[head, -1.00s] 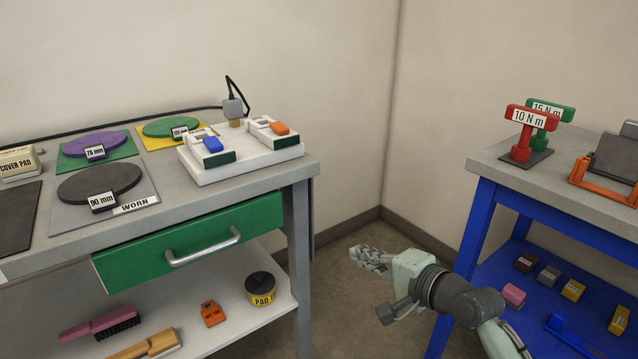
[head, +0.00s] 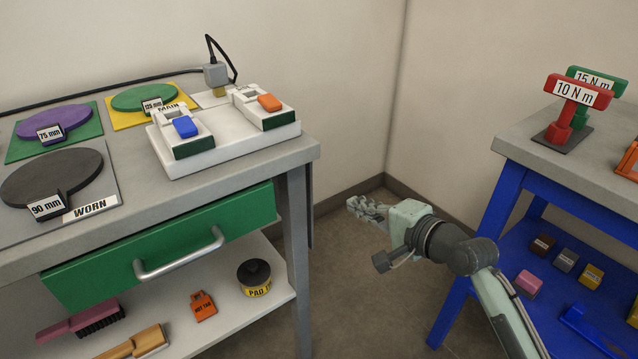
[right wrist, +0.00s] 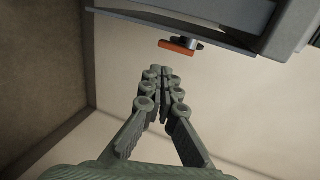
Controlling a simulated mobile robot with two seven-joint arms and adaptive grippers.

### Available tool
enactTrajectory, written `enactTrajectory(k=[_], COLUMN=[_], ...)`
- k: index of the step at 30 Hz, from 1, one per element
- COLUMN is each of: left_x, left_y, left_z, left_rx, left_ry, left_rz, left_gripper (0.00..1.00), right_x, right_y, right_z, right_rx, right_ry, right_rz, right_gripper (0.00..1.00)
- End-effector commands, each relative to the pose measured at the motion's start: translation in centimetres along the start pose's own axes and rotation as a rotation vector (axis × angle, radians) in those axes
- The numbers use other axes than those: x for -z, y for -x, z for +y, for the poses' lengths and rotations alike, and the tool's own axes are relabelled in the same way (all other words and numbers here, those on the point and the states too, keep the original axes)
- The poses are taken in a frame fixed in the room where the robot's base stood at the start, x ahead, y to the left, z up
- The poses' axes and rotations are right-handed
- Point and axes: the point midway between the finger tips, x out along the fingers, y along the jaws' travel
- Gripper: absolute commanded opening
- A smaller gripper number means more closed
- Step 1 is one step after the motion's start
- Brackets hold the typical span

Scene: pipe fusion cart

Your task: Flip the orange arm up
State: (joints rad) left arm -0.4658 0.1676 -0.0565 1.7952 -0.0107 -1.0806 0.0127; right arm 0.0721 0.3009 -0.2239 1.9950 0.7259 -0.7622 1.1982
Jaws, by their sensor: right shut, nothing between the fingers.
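A small orange piece (head: 269,102) lies flat on the right-hand of two white switch-like units on a white base (head: 228,150), on the grey-topped table at left. A blue piece (head: 185,127) is on the unit beside it. My right gripper (head: 362,207) is shut and empty, right of that table and apart from it, over the gap between the tables. In the right wrist view its fingers (right wrist: 160,75) are together, and an orange part (right wrist: 178,47) shows beyond them under a grey edge; I cannot tell which thing it is. My left gripper is out of view.
The left table (head: 250,172) has a green drawer (head: 165,245) and a lower shelf. A blue-framed table (head: 500,190) stands at right, with red and green torque tools (head: 572,105) and an orange frame cut off at the edge. Floor between is clear.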

Motion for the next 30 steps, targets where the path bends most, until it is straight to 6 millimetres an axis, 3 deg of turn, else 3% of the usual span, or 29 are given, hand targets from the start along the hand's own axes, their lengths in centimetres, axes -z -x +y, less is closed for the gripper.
enactTrajectory(k=[5, 18, 24, 30], left_x=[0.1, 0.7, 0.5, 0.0], left_y=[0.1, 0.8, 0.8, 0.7], left_z=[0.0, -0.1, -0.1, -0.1], left_rx=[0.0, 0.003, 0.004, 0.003], left_ry=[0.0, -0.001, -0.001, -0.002], left_rz=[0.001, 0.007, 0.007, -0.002], left_gripper=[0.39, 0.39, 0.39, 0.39], right_x=[0.0, 0.0, 0.0, 0.0], right_y=[-2.2, -11.1, -13.1, -13.6], right_z=[-0.1, -0.6, -1.1, -1.2], right_rx=[0.002, 0.002, 0.0, 0.0], right_ry=[-0.001, 0.0, 0.001, 0.001], right_rz=[-0.001, -0.001, 0.0, 0.0], right_gripper=[0.0, 0.0, 0.0, 0.0])
